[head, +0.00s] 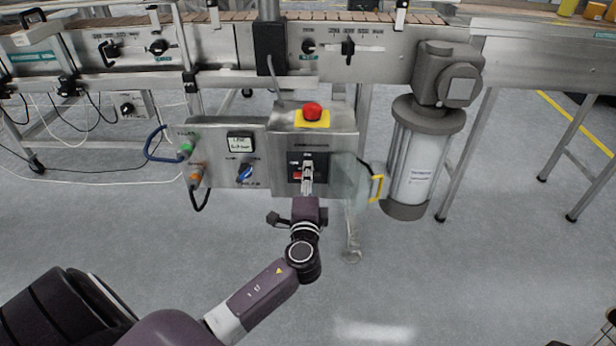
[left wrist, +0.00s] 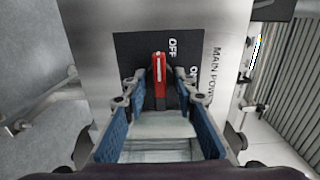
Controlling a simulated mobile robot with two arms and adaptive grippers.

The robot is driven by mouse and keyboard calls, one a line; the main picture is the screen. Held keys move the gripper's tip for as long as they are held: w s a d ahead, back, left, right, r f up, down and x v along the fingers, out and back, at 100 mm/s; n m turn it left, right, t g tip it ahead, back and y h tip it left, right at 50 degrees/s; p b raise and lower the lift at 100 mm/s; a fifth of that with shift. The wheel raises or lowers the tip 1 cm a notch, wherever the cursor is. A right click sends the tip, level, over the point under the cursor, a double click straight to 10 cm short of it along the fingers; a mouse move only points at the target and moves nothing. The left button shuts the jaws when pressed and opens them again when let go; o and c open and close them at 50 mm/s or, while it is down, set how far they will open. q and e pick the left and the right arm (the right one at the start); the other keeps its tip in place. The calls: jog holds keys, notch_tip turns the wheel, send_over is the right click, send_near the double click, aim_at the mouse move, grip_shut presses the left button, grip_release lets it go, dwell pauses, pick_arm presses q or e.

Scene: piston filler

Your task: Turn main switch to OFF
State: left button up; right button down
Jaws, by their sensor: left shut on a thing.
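The main switch is a red handle (left wrist: 159,78) on a black plate (left wrist: 130,52) marked OFF and ON, with MAIN POWER lettering beside it. In the left wrist view the handle lies along the picture's vertical, its far end close to the OFF mark. In the head view a bit of red (head: 297,175) shows just left of my fingers, on the control box (head: 338,146). My left gripper (head: 307,171) is at the switch; in the left wrist view its blue-padded fingers (left wrist: 160,92) stand on both sides of the handle, shut on it. The handle's base is partly hidden. My right gripper is not in view.
A red emergency button (head: 312,111) on a yellow base tops the box. A clear cover (head: 350,183) with a yellow handle (head: 376,187) stands open at right. A blue knob (head: 245,173) and green button (head: 186,148) are at left. A motor column (head: 417,150) stands further right.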

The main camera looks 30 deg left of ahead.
pick_arm(q)
jog(key=o, duration=1.2)
jog(key=shift+c, duration=0.2)
jog(key=v, duration=1.2)
jog(key=shift+s, duration=0.1)
